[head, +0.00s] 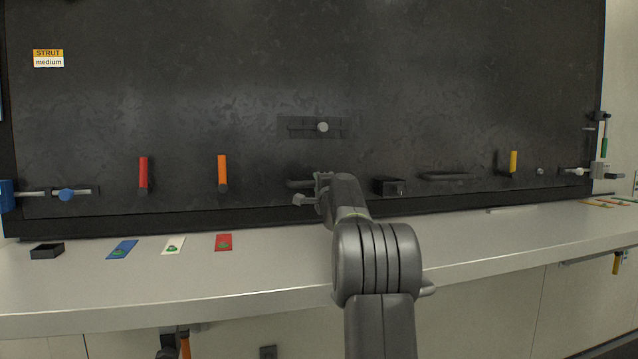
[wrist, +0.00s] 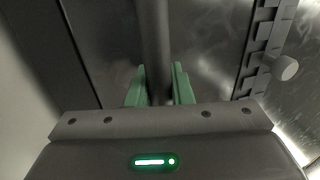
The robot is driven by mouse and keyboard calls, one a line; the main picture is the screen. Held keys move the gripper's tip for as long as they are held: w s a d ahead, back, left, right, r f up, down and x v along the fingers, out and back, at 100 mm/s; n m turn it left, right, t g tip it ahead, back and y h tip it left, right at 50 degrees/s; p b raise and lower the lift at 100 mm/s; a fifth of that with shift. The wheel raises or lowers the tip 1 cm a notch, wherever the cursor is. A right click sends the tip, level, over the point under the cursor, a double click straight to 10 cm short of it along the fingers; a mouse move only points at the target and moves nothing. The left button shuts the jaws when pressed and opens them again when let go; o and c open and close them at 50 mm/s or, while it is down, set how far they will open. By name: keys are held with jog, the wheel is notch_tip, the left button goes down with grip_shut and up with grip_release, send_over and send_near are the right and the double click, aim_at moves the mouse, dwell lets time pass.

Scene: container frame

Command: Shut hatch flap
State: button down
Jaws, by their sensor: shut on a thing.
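The hatch flap (head: 420,90) is a large dark mottled panel filling the back of the head view, with a yellow-and-white label (head: 48,58) reading "STRUT medium". I cannot tell from here whether it sits fully flush in its frame. A dark bar handle (head: 298,184) is on its lower middle. My gripper (head: 312,190) is at this handle, partly hidden by my wrist. In the wrist view, the green fingers of my gripper (wrist: 158,85) are on both sides of the dark bar (wrist: 154,35), shut on it. A sliding bolt with a pale knob (head: 322,127) is above the handle.
Blue-ended (head: 67,195) and grey (head: 575,171) side latches flank the panel. Red (head: 143,174), orange (head: 222,172) and yellow (head: 513,162) handles stick out low on it. The pale counter (head: 480,240) below carries a small black tray (head: 47,251) and coloured cards (head: 223,242).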

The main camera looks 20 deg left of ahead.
jog(key=c, duration=1.7)
grip_release()
jog(key=shift+r, duration=0.25)
jog(key=o, duration=0.3)
jog(key=shift+w+a+f, duration=0.1)
jog(key=shift+w+f, duration=0.05)
jog(key=shift+f, duration=0.05)
jog(key=shift+o, duration=0.4)
jog(key=shift+f, duration=0.15)
jog(key=shift+f, duration=0.1)
jog(key=shift+f+b, duration=0.15)
jog(key=shift+b, duration=0.2)
jog(key=b+v, duration=0.7)
jog(key=v, duration=0.6)
jog(key=shift+s+r, duration=0.2)
jog(key=shift+s, duration=0.15)
